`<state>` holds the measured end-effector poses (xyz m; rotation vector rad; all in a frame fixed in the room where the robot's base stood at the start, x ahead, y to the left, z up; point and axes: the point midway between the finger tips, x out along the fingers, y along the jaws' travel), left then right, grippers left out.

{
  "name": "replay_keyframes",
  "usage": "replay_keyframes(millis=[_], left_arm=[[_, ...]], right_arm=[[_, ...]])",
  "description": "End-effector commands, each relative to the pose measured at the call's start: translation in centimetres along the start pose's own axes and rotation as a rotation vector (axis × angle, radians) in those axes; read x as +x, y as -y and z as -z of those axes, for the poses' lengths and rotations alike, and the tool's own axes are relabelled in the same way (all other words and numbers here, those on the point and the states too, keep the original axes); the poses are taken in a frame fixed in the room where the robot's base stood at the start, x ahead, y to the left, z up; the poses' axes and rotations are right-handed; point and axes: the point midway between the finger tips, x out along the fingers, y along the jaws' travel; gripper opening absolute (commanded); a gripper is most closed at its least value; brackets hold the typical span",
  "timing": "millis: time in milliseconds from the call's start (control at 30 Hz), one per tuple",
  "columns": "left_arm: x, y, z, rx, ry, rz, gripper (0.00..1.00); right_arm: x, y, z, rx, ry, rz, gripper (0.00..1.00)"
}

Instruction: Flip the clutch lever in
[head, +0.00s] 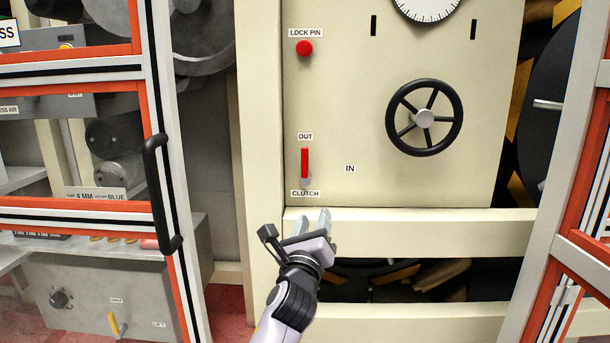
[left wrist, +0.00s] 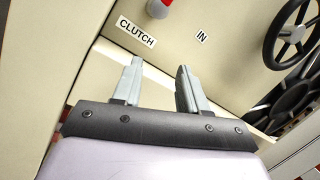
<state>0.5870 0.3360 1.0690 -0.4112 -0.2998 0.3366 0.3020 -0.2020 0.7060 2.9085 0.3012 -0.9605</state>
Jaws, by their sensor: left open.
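The red clutch lever (head: 305,163) stands upright on the cream panel (head: 360,120), its handle pointing up to the OUT label (head: 305,136). The CLUTCH label (head: 305,194) is below it and the IN label (head: 350,169) is to its right. In the left wrist view only a bit of the red lever (left wrist: 166,2) and its grey pivot (left wrist: 157,9) show at the top edge. My left gripper (head: 312,220) is open and empty, just below the CLUTCH label and apart from the lever. My right gripper is not in view.
A black handwheel (head: 424,118) is on the panel to the right. A red LOCK PIN knob (head: 304,48) is above the lever. An orange-framed door with a black handle (head: 160,193) stands at left. A cream crossbeam (head: 420,233) runs below the panel.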

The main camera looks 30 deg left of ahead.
Motion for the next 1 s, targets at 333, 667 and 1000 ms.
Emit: replay_keyframes(millis=[333, 667, 1000], left_arm=[[3.4, 2.1, -9.0, 0.479, 0.199, -0.099, 0.43], [6.6, 2.1, -10.3, 0.508, 0.208, -0.108, 0.43], [10.0, 1.9, -11.0, 0.506, 0.207, -0.106, 0.43]], right_arm=[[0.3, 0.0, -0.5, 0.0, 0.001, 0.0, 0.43], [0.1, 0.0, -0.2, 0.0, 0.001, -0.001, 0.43], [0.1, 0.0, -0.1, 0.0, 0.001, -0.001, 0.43]])
